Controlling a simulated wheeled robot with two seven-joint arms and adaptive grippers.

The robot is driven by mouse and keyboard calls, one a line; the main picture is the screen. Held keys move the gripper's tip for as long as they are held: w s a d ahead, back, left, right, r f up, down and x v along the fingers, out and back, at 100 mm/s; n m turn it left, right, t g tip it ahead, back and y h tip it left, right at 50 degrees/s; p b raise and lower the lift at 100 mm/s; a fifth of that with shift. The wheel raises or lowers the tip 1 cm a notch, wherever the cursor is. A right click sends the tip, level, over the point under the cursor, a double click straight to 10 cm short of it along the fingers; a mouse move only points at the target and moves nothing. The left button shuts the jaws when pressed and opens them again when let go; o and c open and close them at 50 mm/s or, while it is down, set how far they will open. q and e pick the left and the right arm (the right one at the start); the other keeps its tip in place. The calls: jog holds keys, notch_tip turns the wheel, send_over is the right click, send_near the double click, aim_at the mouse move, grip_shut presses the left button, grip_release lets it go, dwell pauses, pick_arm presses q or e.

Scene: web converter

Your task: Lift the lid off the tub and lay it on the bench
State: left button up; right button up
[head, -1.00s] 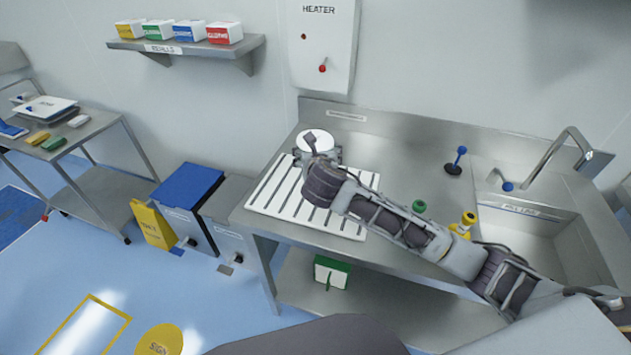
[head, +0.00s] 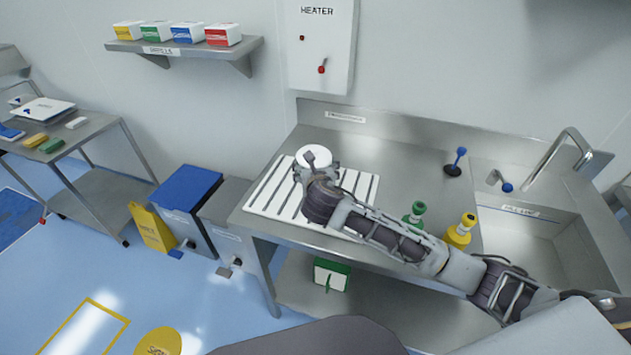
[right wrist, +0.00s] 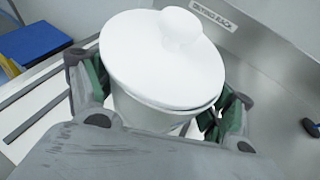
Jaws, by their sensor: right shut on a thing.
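The white round lid (head: 314,155) with its knob sits on the tub above the slotted white drainer on the steel bench (head: 395,160). In the right wrist view the lid (right wrist: 135,60) covers the top of the pale tub (right wrist: 145,117), with a thin dark line under its right edge. My right gripper (right wrist: 155,100) has its green-padded fingers on either side of the tub, below the lid's rim, and is shut on the tub. In the head view my right gripper (head: 318,174) partly hides the tub. Whether the tub touches the drainer cannot be told. My left gripper is out of view.
Green (head: 413,214) and yellow (head: 460,231) bottles stand near my right forearm. A blue-topped item (head: 458,160) stands by the sink (head: 530,240).

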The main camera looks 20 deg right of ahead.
jog(key=shift+f, duration=0.45)
jog(key=shift+f, duration=1.9)
jog(key=o, duration=1.5)
jog(key=shift+s, duration=0.1)
jog(key=shift+v, duration=5.95)
